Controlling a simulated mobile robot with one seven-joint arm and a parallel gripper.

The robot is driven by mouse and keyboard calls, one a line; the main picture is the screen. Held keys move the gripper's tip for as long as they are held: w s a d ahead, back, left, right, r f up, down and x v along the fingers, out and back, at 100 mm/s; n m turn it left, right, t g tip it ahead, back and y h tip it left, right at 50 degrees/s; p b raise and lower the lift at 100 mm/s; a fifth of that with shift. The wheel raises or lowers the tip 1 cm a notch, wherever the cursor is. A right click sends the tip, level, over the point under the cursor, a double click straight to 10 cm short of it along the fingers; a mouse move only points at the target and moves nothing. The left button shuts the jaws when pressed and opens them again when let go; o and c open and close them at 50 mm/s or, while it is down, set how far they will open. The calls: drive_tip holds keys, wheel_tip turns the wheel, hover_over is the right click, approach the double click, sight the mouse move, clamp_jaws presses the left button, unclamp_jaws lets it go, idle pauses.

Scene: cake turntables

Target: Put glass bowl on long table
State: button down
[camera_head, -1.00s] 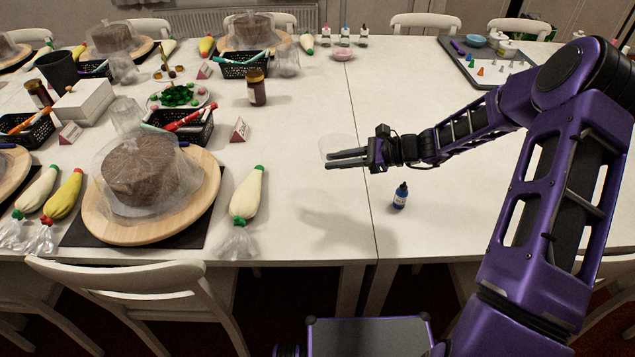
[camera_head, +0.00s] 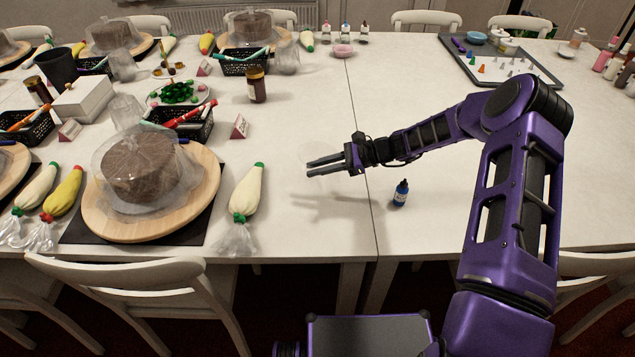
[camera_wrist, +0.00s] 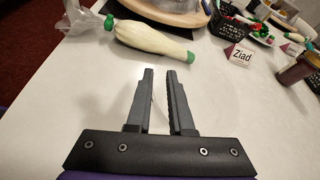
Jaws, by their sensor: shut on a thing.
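My gripper (camera_head: 309,168) is held level above the middle of the long white table (camera_head: 300,225), near the table seam, with its fingers pointing left. In the wrist view, my gripper (camera_wrist: 160,72) has its fingers a little apart. The bowl is held at the fingers, above the tabletop.
A white piping bag (camera_head: 245,195) lies left of my gripper, beside a covered cake on a wooden turntable (camera_head: 125,232). A small blue bottle (camera_head: 401,193) stands right of the fingers. A name card (camera_head: 239,126) and a brown jar (camera_head: 256,86) stand farther back. The tabletop below the gripper is clear.

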wheel_tip(320, 180, down, 5)
drive_tip(key=shift+f, duration=0.15)
drive_tip(key=c, duration=0.8)
unclamp_jaws()
